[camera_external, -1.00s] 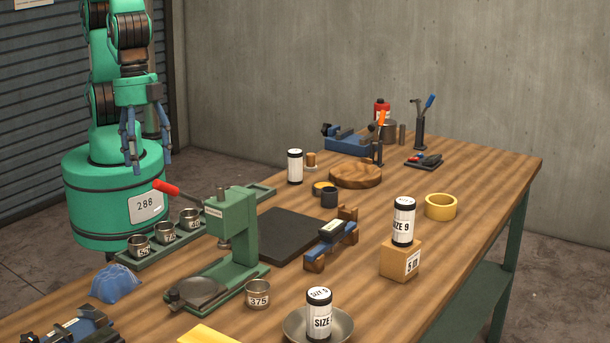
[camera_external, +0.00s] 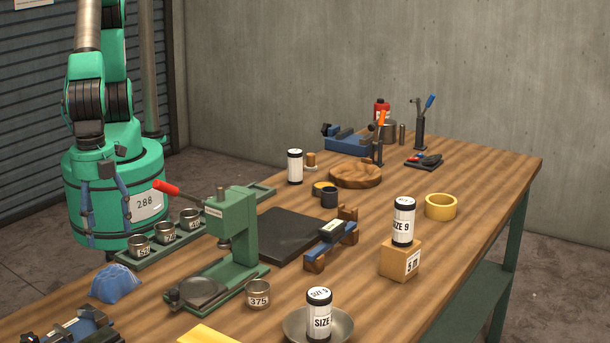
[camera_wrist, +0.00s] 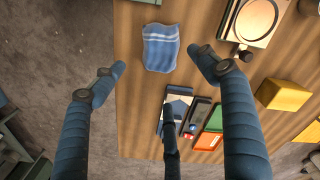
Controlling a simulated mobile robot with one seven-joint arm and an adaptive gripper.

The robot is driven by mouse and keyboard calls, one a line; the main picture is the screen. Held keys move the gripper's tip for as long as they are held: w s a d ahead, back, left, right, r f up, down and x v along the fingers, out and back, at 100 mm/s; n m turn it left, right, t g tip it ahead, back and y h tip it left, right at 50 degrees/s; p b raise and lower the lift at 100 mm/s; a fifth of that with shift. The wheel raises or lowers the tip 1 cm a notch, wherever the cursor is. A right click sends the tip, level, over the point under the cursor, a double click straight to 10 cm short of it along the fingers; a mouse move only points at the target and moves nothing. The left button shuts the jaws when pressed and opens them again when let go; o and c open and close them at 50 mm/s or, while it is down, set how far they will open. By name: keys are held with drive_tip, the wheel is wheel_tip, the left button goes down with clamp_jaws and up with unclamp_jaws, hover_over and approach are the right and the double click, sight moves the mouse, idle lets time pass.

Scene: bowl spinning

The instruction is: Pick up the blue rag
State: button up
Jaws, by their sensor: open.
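The blue rag (camera_external: 116,283) lies crumpled on the near left edge of the wooden table in the external view. In the wrist view the rag (camera_wrist: 160,47) is light blue with pale stripes, near the table's edge, between and beyond my fingertips. My gripper (camera_external: 104,215) is open and empty, pointing down in front of my green base, above and behind the rag. In the wrist view my gripper (camera_wrist: 157,68) shows its blue fingers spread wide. No finger visibly touches the rag.
A green press (camera_external: 237,238) with a red-tipped lever stands right of the rag. A rack of numbered metal cups (camera_external: 165,236) lies behind it. A blue tool set (camera_external: 75,330) sits in front. A yellow block (camera_wrist: 284,94) is at the right in the wrist view.

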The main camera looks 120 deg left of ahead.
sight(110, 272)
drive_tip(key=shift+f+b, duration=0.6)
drive_tip(key=shift+f, duration=3.65)
drive_tip(key=shift+d+f+b, duration=0.1)
drive_tip(key=shift+f+b, duration=0.4)
drive_tip(key=shift+f, duration=2.15)
drive_tip(key=shift+c, duration=0.5)
drive_tip(key=c, duration=1.2)
